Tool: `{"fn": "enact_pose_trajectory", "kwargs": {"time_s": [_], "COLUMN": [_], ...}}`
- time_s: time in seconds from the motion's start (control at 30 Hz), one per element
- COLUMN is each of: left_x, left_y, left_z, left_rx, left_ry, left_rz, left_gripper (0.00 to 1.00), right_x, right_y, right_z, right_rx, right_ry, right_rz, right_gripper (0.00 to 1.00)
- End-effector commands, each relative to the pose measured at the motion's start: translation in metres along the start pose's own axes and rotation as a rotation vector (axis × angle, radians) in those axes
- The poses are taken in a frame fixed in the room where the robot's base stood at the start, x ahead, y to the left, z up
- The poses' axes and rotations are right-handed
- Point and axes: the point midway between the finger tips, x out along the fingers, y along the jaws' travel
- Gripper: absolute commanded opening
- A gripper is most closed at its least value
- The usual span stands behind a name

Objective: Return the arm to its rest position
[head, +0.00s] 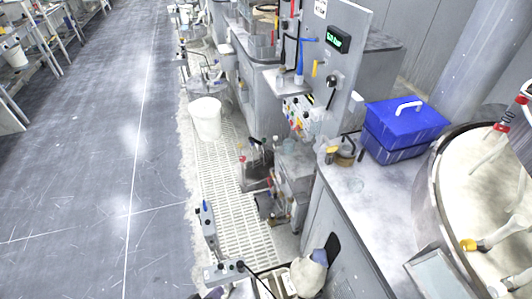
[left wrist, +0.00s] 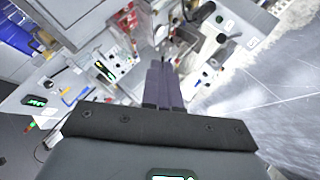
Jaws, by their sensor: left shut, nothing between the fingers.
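My left gripper (left wrist: 160,66) shows in the left wrist view. Its two dark fingers lie together, shut, with nothing between them. They point away from the wrist toward blurred machine panels, and I see no contact with anything. In the head view I can make out little of this gripper; only dark parts show at the bottom edge, and I cannot tell its fingers there. My right gripper is not in view.
A white bucket (head: 206,118) stands on the light grating (head: 226,180) beside the machines. A blue case (head: 404,128) sits on the grey bench (head: 345,196) at right, near a large round polishing platen (head: 470,185). The grey floor (head: 95,150) at left is clear.

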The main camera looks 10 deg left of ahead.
Motion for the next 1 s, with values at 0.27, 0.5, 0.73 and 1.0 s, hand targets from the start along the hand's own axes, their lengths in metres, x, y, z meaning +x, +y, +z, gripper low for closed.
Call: {"fn": "enact_pose_trajectory", "kwargs": {"time_s": [0.27,0.5,0.73,1.0], "left_x": [-0.079,-0.13,-0.167,-0.217], "left_y": [0.035,0.018,0.045,0.097], "left_z": [-0.028,-0.011,-0.034,-0.081], "left_rx": [0.342,0.586,0.682,0.682], "left_ry": [-0.171,-0.467,-0.543,-0.542], "left_rz": [-0.27,-0.394,-0.39,-0.391], "left_gripper": [0.0,0.0,0.0,0.0], "right_x": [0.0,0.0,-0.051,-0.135], "right_y": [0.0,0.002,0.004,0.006], "right_z": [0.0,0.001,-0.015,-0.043], "right_rx": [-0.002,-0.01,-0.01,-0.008], "right_ry": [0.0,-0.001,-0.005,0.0], "right_rz": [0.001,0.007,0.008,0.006], "right_gripper": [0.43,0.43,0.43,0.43]}}
